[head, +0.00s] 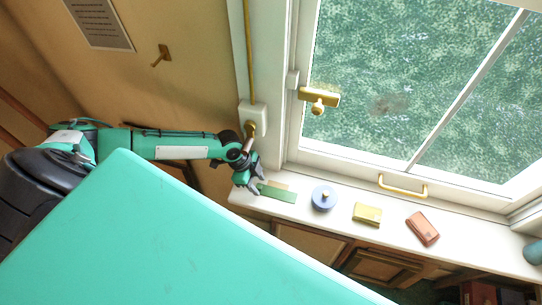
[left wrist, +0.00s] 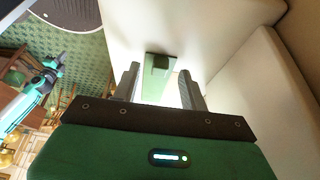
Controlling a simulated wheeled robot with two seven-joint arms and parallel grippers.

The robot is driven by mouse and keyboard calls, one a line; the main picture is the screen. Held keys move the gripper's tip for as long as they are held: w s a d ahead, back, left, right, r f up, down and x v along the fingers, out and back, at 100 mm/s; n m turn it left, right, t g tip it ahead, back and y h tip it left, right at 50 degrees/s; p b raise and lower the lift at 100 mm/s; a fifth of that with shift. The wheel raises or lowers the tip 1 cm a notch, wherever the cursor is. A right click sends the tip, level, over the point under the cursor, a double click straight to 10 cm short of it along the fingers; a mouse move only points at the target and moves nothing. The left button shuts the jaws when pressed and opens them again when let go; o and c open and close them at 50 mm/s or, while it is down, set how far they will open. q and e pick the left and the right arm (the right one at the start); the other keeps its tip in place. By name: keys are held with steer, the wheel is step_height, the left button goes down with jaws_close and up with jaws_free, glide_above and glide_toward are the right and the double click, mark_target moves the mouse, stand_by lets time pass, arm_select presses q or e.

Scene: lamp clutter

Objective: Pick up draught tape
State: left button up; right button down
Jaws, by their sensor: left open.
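I cannot tell for certain which is the draught tape. My left gripper (head: 256,187) is open at the left end of the green strip. In the left wrist view the green strip (left wrist: 155,88) shows between the two spread fingers of the left gripper (left wrist: 158,76); contact is not visible. A teal arm shows there at the left, its gripper too small to read.
A yellow box (head: 367,214) and a reddish-brown block (head: 422,229) lie further right on the sill (head: 300,210). A teal round object (head: 534,251) is at the right edge. The window frame rises behind, with a brass handle (head: 403,188) low on it.

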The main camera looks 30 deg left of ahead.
arm_select(q)
steer(key=shift+d+f, duration=0.1)
steer(key=shift+f, duration=0.2)
steer(key=shift+c, duration=0.2)
jaws_close()
